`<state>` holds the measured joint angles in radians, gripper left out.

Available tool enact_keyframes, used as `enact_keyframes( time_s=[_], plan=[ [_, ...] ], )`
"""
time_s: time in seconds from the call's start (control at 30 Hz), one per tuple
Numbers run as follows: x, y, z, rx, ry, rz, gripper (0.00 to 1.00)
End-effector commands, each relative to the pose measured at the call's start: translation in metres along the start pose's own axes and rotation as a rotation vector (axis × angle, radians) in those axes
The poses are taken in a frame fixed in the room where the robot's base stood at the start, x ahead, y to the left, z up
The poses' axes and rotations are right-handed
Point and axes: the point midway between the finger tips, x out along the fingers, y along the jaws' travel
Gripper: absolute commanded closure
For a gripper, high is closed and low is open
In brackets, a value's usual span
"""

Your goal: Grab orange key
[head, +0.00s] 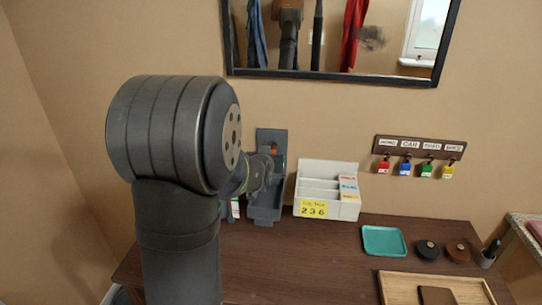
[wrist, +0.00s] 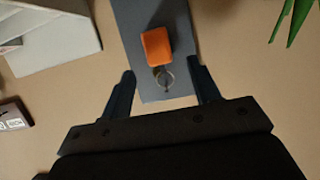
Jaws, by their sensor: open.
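The orange key (wrist: 157,46) is a blocky orange fob with a metal ring, against a grey upright panel (wrist: 134,22) in the wrist view. In the head view a small orange spot of it (head: 273,150) shows on the grey holder (head: 270,138) behind the desk's left part. My gripper (wrist: 163,72) is open and empty. In the wrist view its two dark fingers stand on either side of the ring, with the fob just beyond their tips. In the head view my arm hides the fingers.
A white letter sorter (head: 327,182) marked 236 stands right of the holder. A wall rack (head: 420,145) holds red, blue, green and yellow keys. A teal tray (head: 383,241) and a wooden tray (head: 386,288) lie on the desk. Green leaves (wrist: 297,20) show in the wrist view.

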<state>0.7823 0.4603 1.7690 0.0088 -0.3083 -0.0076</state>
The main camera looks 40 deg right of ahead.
Motion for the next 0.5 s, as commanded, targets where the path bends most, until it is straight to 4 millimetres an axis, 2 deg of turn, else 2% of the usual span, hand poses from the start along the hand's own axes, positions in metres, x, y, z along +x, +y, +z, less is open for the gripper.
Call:
enact_keyframes(
  time_s=[0.1,0.23,0.5],
  plan=[
    [0.018,0.001,0.003,0.0,-0.001,0.0,0.44],
    [0.031,0.001,0.002,0.0,-0.001,0.0,0.44],
    [0.036,0.001,0.002,0.0,-0.001,0.0,0.44]
  ],
)
